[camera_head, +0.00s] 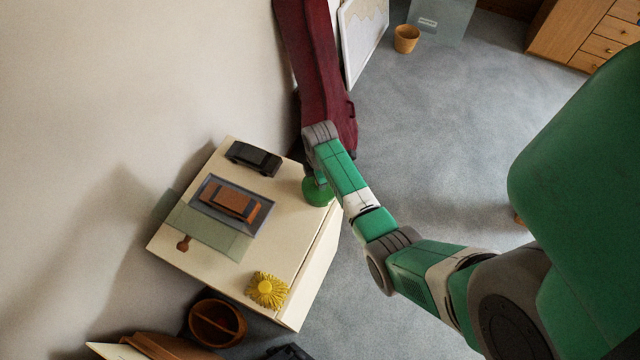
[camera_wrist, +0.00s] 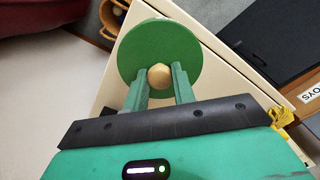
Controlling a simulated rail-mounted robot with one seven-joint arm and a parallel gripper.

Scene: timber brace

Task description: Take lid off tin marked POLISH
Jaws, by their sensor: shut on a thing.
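A round green lid (camera_wrist: 160,42) with a pale wooden knob (camera_wrist: 159,76) fills the upper middle of the wrist view. My gripper (camera_wrist: 158,80) is shut on the knob, one finger on each side. In the head view the green round shape (camera_head: 318,192) is at the right edge of the cream cabinet top (camera_head: 222,155), partly hidden by my wrist. The tin's side and any POLISH marking are hidden, so I cannot tell whether the lid is seated or raised.
A dark red case (camera_head: 312,60) stands behind. Open floor (camera_head: 440,150) lies to the right.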

